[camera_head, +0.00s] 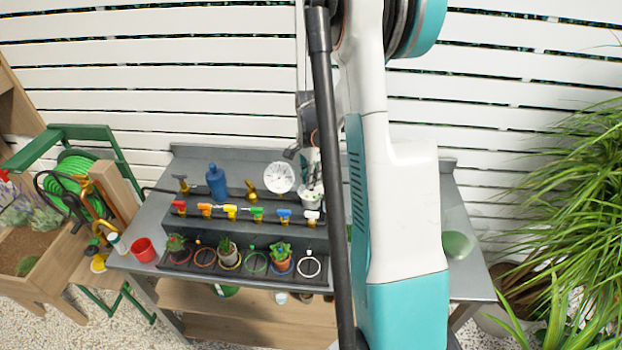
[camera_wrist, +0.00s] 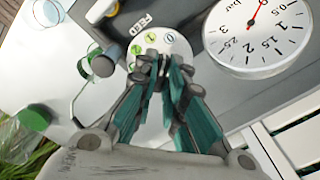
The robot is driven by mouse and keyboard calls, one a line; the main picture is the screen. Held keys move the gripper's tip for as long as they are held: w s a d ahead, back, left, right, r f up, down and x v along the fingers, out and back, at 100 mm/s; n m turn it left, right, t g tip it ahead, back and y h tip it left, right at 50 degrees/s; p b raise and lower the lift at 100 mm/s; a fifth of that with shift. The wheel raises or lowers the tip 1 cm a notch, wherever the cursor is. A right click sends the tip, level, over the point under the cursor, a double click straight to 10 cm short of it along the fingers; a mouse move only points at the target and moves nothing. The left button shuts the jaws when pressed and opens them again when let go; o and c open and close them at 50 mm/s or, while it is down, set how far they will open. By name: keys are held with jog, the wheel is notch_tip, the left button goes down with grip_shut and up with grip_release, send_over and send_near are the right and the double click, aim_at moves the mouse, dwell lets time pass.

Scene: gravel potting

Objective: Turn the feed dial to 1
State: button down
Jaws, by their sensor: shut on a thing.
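The feed dial (camera_wrist: 164,44) is a pale round face with the word FEED beside it and small round number marks, some of them green, near its upper edge. In the wrist view my gripper (camera_wrist: 164,64) has its dark fingertips closed together over the middle of the face, shut on the dial's knob. The fingers hide the knob and the lower part of the face, so I cannot tell which number it points to.
A white pressure gauge with a red needle (camera_wrist: 258,32) stands close beside the dial; it also shows in the head view (camera_head: 279,177). Coloured valves (camera_head: 230,211), a blue bottle (camera_head: 217,182) and potted cacti (camera_head: 176,247) stand on the grey bench to the left.

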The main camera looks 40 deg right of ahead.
jog(key=n+b, duration=0.2)
jog(key=n, duration=0.4)
dwell(0.3)
jog(key=shift+n, duration=0.3)
jog(key=c, duration=1.7)
grip_release()
jog(key=shift+o, duration=0.2)
notch_tip(320, 180, up, 12)
